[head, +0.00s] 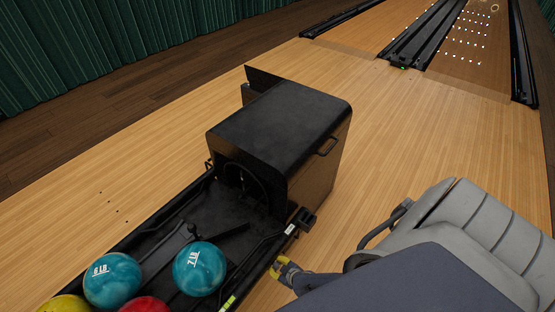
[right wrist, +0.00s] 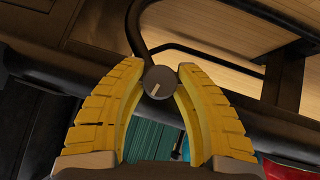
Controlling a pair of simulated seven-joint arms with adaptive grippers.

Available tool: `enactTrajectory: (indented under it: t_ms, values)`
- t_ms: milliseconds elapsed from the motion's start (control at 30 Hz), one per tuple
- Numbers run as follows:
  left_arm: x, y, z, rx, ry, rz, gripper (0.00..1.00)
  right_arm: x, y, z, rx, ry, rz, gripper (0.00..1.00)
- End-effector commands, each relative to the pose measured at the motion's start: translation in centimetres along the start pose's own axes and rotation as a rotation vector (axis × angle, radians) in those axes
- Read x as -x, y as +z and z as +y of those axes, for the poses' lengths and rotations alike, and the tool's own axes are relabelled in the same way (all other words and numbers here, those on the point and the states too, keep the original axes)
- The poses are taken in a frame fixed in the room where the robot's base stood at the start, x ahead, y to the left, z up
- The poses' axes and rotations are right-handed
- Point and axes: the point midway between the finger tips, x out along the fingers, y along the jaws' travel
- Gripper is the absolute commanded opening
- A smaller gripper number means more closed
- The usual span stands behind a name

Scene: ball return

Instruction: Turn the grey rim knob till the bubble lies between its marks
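The grey rim knob (right wrist: 160,82) is a small round disc with a pale pointer line, on the dark rim of the ball return in the right wrist view. The yellow fingers of my right gripper (right wrist: 160,76) stand on either side of it, their tips closed against its sides. In the head view my right gripper (head: 284,270) is at the right rim of the ball return, and the knob is hidden there. A yellow-green strip (head: 228,302), perhaps the level vial, lies on that rim; its bubble and marks are too small to read. My left gripper is out of view.
The black ball return hood (head: 280,125) stands behind the tray (head: 210,215). Two teal balls (head: 199,268) (head: 112,280), a red ball and a yellow ball lie in front. A curved dark bar (right wrist: 137,30) passes close to the knob. Wooden lane floor is clear around.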

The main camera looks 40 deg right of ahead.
Motion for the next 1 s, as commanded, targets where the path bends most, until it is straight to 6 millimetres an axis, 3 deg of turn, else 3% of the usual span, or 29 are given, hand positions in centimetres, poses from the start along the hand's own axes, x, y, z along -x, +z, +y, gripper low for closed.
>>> enactTrajectory:
  t_ms: [33,233,1000]
  values:
    - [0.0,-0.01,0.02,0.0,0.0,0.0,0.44,0.01,0.01,-0.02,0.0,0.0,0.0,0.23]
    - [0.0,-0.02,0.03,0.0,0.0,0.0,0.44,0.01,0.01,-0.02,0.0,0.0,0.0,0.01]
    - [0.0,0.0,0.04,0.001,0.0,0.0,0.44,-0.12,-0.26,-0.01,-0.154,-0.159,0.006,0.0]
